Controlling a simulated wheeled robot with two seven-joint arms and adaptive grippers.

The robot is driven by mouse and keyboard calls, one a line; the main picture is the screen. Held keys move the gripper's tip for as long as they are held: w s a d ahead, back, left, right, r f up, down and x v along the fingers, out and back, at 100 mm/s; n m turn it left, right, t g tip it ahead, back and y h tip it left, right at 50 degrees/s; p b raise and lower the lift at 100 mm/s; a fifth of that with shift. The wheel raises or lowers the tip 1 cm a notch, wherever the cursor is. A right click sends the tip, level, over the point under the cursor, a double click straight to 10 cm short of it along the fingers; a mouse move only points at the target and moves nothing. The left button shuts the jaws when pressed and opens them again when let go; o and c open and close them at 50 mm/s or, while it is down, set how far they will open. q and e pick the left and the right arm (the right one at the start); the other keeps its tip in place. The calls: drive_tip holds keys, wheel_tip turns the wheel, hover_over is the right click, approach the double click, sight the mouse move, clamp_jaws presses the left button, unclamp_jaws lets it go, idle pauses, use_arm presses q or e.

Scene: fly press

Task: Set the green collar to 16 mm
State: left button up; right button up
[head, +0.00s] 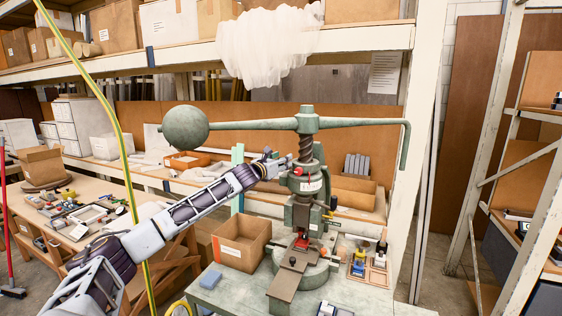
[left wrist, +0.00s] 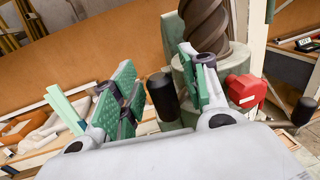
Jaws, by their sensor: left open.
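The green fly press (head: 304,215) stands on a bench, its dark screw (head: 306,148) rising to a long lever with a ball weight (head: 186,128). A grey-green ring-shaped part around the screw's foot (left wrist: 227,66) shows in the left wrist view; I cannot tell whether it is the collar or the press head, and no scale is readable. My left gripper (head: 273,160) is just left of the screw in the head view. In its wrist view, the green-padded fingers (left wrist: 160,92) are spread apart. A black knob (left wrist: 162,96) shows between them. My right gripper is not in view.
A red block with a white label (left wrist: 246,91) sits beside the ring-shaped part. An open cardboard box (head: 240,243) stands left of the press. Small coloured tools (head: 369,262) stand to its right. The lever arm spans above my left gripper.

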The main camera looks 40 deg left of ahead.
use_arm(q)
drive_tip(key=shift+c, duration=0.4)
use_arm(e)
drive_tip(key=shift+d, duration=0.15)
use_arm(q)
clamp_jaws()
drive_tip(key=shift+d+f, duration=0.1)
drive_tip(key=shift+d, duration=0.05)
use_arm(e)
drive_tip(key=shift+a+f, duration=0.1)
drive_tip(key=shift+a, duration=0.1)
